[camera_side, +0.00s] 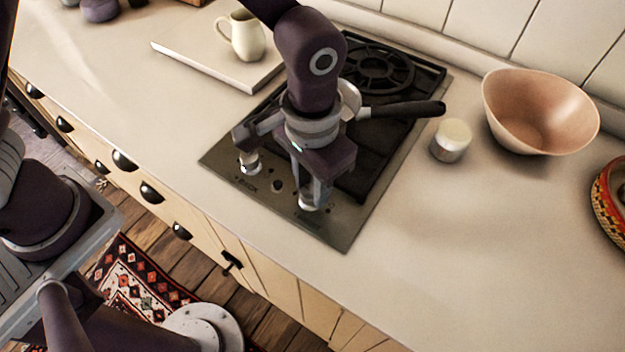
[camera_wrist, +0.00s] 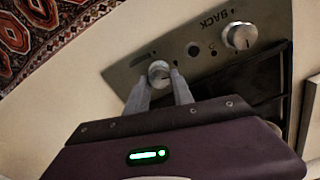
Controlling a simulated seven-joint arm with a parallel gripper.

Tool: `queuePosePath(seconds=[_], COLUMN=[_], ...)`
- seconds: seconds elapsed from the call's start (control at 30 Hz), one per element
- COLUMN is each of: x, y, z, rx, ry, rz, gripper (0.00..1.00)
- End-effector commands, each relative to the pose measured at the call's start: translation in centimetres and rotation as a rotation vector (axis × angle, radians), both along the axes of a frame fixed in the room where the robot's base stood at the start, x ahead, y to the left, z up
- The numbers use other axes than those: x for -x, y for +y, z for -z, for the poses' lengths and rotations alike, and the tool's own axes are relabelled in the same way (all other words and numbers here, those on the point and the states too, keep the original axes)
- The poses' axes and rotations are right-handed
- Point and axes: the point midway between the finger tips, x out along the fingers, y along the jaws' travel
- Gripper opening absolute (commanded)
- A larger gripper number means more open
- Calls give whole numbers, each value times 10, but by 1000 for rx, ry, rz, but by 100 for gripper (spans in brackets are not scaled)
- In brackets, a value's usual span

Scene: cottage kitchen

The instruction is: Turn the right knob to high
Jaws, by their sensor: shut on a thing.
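The cooktop (camera_side: 345,235) is set in the pale counter and has two silver knobs along its front edge. My gripper (camera_side: 311,193) points down over the right knob (camera_side: 307,204). In the wrist view its two fingers (camera_wrist: 160,80) are shut on the right knob (camera_wrist: 159,71), one on each side. The fingers partly cover this knob, and its pointer setting is hard to read. The left knob (camera_side: 250,168) stands free; in the wrist view it (camera_wrist: 240,36) is to the right, near the printed word BACK.
A pan with a black handle (camera_side: 410,109) sits on the cooktop, partly hidden by my arm. A white-lidded jar (camera_side: 451,141) and a pinkish bowl (camera_side: 540,125) stand to the right. A cream jug (camera_side: 246,40) and pale board (camera_side: 215,62) are behind left. The front right counter is clear.

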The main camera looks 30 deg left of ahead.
Motion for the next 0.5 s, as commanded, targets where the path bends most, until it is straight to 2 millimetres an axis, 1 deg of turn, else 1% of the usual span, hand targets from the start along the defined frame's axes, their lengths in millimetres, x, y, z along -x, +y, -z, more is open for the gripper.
queuePosePath(seconds=[0.2,0.5], x=[0,0], y=[1,1], z=[0,0], rx=[0,0], ry=[0,0], rz=[-136,-239], gripper=[0,0])
